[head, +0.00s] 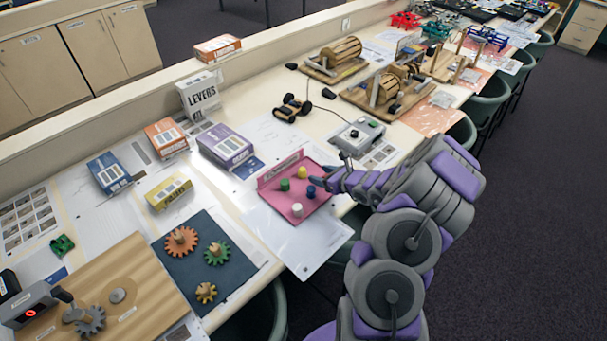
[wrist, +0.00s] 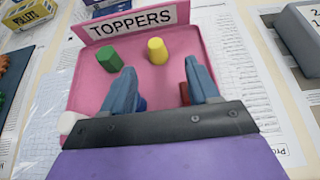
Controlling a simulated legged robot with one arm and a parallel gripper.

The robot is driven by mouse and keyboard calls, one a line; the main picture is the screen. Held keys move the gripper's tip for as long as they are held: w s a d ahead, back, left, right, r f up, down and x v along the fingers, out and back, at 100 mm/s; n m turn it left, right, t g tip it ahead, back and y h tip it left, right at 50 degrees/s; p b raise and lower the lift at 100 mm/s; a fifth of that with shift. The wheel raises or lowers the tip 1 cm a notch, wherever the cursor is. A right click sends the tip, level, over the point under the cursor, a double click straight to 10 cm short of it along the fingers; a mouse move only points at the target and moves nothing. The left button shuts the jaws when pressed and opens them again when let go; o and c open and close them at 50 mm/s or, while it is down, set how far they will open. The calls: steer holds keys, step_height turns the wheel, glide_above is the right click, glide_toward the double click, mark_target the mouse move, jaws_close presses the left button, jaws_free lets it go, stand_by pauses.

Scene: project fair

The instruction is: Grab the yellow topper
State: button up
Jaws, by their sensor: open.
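The yellow topper (head: 302,172) is a small cylinder standing in the pink tray (head: 276,195). In the wrist view the yellow topper (wrist: 157,51) stands near the back of the tray (wrist: 207,32), beyond and roughly between my fingertips. My gripper (wrist: 160,75) is open, and no finger touches the yellow topper. A green topper (wrist: 109,60) stands to its left, beyond my left finger. Blue and red pieces are partly hidden behind my fingers. In the head view my gripper (head: 327,183) is over the tray's right side.
A white topper (wrist: 69,122) is at the tray's left edge. The raised "TOPPERS" sign (wrist: 132,23) stands along the tray's back. A grey box device (head: 357,136) is behind the tray on the right. A purple box (head: 226,147) stands at the back left.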

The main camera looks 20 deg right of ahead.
mark_target(305, 171)
steer(key=shift+w+a+f, duration=0.15)
steer(key=shift+w+f, duration=0.15)
steer(key=shift+w, duration=0.2)
steer(key=shift+w+a+f, duration=0.15)
steer(key=shift+w+a, duration=0.45)
steer(key=shift+a, duration=0.1)
steer(key=x, duration=0.3)
steer(key=shift+w+a+f+b, duration=0.15)
steer(key=shift+b, duration=0.25)
steer(key=shift+w+d+f, duration=0.2)
steer(key=shift+w+f, duration=0.05)
steer(key=shift+w, duration=0.35)
steer(key=shift+a, duration=0.3)
steer(key=c, duration=0.5)
steer(key=shift+d, duration=0.2)
steer(key=c, duration=0.6)
